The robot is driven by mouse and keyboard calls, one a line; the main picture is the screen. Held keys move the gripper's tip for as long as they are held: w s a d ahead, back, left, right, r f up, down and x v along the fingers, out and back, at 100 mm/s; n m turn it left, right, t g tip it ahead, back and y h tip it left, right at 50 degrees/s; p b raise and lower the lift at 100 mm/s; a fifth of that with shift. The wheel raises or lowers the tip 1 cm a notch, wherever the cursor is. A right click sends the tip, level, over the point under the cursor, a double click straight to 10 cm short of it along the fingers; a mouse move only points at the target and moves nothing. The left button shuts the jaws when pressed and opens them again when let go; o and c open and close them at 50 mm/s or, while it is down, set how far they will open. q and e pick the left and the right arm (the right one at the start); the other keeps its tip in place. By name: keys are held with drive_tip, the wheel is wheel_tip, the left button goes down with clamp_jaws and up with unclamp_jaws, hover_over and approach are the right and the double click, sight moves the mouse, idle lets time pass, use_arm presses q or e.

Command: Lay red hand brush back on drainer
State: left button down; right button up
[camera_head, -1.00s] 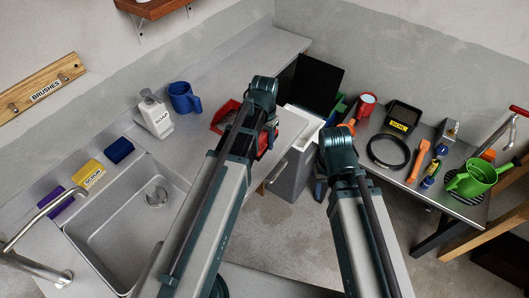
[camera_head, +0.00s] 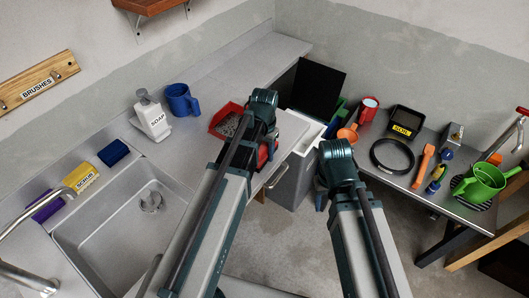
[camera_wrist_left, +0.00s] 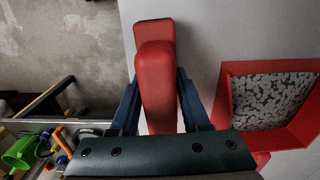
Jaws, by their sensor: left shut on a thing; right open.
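The red hand brush (camera_wrist_left: 157,80) is in my left gripper (camera_wrist_left: 158,103). The blue fingers are shut on its two sides in the left wrist view. In the head view only a bit of red (camera_head: 263,154) shows beside my left wrist; the rest is hidden. The drainer is not clearly marked; a bare grey metal surface (camera_head: 190,150) lies right of the sink. The brush is over the pale worktop edge in the wrist view. My right gripper (camera_head: 321,197) is open, apart from all objects, with its tips partly hidden by my arm.
A red tray with grey speckled contents (camera_head: 226,122) lies close to the brush; it also shows in the wrist view (camera_wrist_left: 226,105). A grey bin (camera_head: 290,182) stands below.

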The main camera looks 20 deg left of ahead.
use_arm(q)
drive_tip(key=shift+f, duration=0.25)
drive_tip(key=shift+c, duration=1.9)
unclamp_jaws()
drive_tip(key=shift+r, duration=0.1)
drive_tip(key=r+p, duration=1.4)
drive_tip(key=shift+w+a+r, duration=0.1)
drive_tip(key=shift+w+r, duration=0.1)
drive_tip(key=s+d+y, duration=0.1)
drive_tip(key=s+d, duration=0.9)
drive_tip(key=s, duration=0.4)
drive_tip(key=shift+s+d+m, duration=0.2)
drive_tip(key=shift+d+m, duration=0.1)
drive_tip(key=shift+d, duration=0.1)
